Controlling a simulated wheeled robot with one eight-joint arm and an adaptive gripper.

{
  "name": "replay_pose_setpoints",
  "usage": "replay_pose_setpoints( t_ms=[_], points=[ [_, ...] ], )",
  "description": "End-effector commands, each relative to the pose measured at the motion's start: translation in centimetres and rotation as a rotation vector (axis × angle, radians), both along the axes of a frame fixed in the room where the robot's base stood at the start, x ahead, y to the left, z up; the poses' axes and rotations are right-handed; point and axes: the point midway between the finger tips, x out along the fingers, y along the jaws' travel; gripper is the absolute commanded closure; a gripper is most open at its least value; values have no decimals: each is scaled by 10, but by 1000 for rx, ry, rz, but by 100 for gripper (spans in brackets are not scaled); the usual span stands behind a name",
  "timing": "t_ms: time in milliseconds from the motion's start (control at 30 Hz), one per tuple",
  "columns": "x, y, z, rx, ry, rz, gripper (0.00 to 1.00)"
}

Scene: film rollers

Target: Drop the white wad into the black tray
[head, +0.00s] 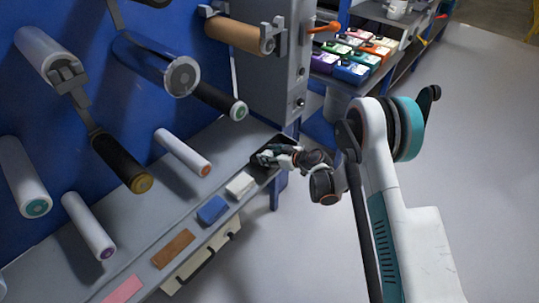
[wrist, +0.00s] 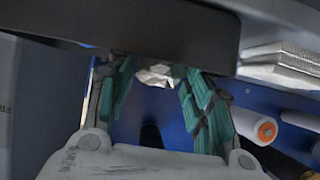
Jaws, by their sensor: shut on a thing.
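My gripper (head: 268,156) is at the black tray (head: 286,142) on the right end of the grey ledge in the head view. In the wrist view my gripper (wrist: 157,70) has its green fingers shut on the crumpled white wad (wrist: 155,76). The wad's upper part is hidden behind a dark edge that looks like the black tray (wrist: 140,28). The wad is too small to make out clearly in the head view. I cannot tell whether the wad touches the tray.
A white block (head: 240,185), a blue block (head: 212,209), a brown block (head: 174,248) and a pink one (head: 123,289) line the ledge front. Several rollers jut from the blue wall. A grey upright housing (head: 272,75) stands behind the tray. Open floor lies right.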

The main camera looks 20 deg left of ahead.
Motion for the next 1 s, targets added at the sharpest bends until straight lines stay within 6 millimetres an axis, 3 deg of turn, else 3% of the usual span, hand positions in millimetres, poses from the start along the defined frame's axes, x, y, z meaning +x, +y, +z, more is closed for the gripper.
replay_pose_setpoints(
  t_ms=[300, 333, 367, 667, 867, 1000],
  points=[
    [0, 0, -6, 0, 0, 0, 65],
    [0, 0, -6, 0, 0, 0, 51],
    [0, 0, -6, 0, 0, 0, 45],
    [0, 0, -6, 0, 0, 0, 45],
    [-1, -1, 8, 0, 0, 0, 45],
    [-10, -25, 24, 0, 0, -4, 45]
  ],
)
